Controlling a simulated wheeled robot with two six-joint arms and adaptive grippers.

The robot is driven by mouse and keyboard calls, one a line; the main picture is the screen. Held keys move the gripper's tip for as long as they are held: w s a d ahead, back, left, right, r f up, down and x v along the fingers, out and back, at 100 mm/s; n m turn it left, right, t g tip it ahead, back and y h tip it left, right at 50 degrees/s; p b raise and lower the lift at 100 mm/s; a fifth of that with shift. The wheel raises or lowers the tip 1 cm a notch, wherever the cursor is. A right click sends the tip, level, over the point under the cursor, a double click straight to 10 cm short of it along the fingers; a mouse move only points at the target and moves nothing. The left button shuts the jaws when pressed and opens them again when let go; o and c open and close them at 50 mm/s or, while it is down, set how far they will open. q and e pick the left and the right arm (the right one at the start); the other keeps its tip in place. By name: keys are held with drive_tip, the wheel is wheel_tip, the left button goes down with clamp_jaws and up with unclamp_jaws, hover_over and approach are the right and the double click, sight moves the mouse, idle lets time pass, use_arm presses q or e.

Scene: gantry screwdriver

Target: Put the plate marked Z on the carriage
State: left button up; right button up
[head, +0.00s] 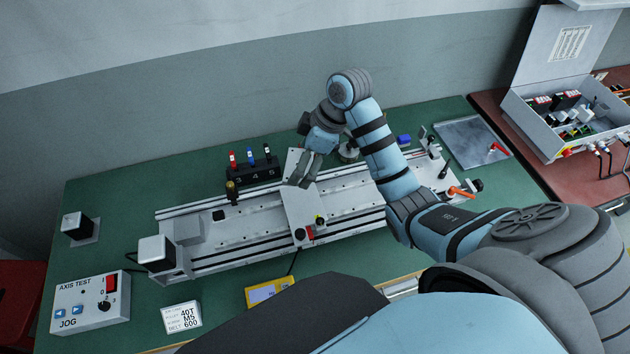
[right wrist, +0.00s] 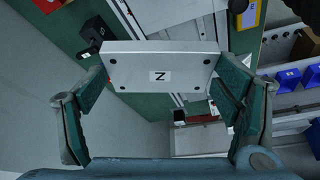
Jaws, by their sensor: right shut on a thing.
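In the head view my right gripper (head: 303,178) is above the back part of the gantry, at the pale carriage (head: 300,207) that crosses the rails. The gripper and arm partly hide the plate there. I cannot tell whether the plate touches the carriage. My left gripper is not in view.
The gantry (head: 250,222) lies across the green table. A black block with coloured-topped bits (head: 253,172) stands behind it. An orange-handled tool (head: 460,192) is at its right end. A grey tray (head: 470,142) lies back right; a jog box (head: 90,302) stands front left.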

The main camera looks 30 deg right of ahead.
hover_over(300, 199)
drive_tip(key=d, duration=0.1)
wheel_tip(300, 199, down, 6)
drive_tip(key=r, duration=0.1)
drive_tip(key=f+b, duration=0.2)
drive_tip(key=b, duration=0.1)
drive_tip(key=s+f+b, duration=0.1)
drive_tip(key=f+b, duration=0.1)
drive_tip(key=shift+f+b, duration=0.25)
drive_tip(key=shift+b, duration=0.15)
wheel_tip(300, 199, down, 4)
drive_tip(key=b, duration=0.5)
drive_tip(key=shift+w+f, duration=0.1)
drive_tip(key=shift+f, duration=0.05)
drive_tip(key=shift+c, duration=0.6)
drive_tip(key=shift+r, duration=0.3)
drive_tip(key=shift+f, duration=0.1)
drive_tip(key=o, duration=1.4)
